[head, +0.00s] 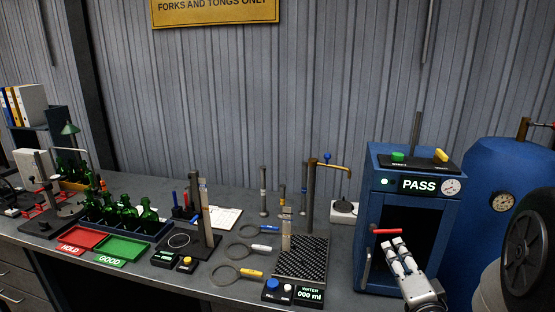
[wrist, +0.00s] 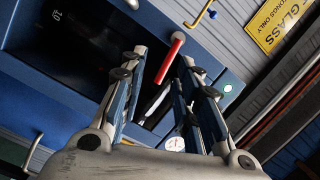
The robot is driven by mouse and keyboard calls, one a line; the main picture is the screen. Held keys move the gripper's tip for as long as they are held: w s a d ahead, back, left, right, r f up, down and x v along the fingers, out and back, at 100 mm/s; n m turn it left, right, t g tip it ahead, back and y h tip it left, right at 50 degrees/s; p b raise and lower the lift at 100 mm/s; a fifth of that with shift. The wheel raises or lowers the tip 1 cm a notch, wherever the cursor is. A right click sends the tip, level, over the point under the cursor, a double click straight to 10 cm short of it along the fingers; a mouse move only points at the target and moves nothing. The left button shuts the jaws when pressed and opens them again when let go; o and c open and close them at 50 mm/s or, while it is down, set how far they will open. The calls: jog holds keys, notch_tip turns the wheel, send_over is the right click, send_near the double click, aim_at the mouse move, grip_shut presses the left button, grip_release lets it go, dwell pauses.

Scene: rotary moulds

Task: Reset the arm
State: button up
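My gripper (head: 394,248) is in front of the blue cabinet (head: 378,186) at the right of the bench, near its red handle (head: 387,231). In the wrist view my gripper (wrist: 163,62) has its two fingers apart, with no object held. The red handle (wrist: 170,58) shows between and beyond the fingertips; I cannot tell whether they touch it. The cabinet's display (head: 419,186) reads PASS, and a green light is lit beside it. The cabinet front looks dark; I cannot tell whether that is glass or an opening.
A blue tank (head: 490,165) stands right of the cabinet. Left on the bench are a perforated drain plate (head: 302,262), ring tools (head: 237,274), a red HOLD tray (head: 80,240), a green GOOD tray (head: 122,250) and a rack of green bottles (head: 122,214).

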jog(key=s+a+n+g, duration=0.6)
jog(key=s+a+n, duration=0.1)
jog(key=s, duration=0.7)
jog(key=s+a+r+n+g+y, duration=0.1)
jog(key=s+a+n+g, duration=0.6)
jog(key=s, duration=0.7)
jog(key=shift+a, duration=1.15)
jog(key=shift+c, duration=0.2)
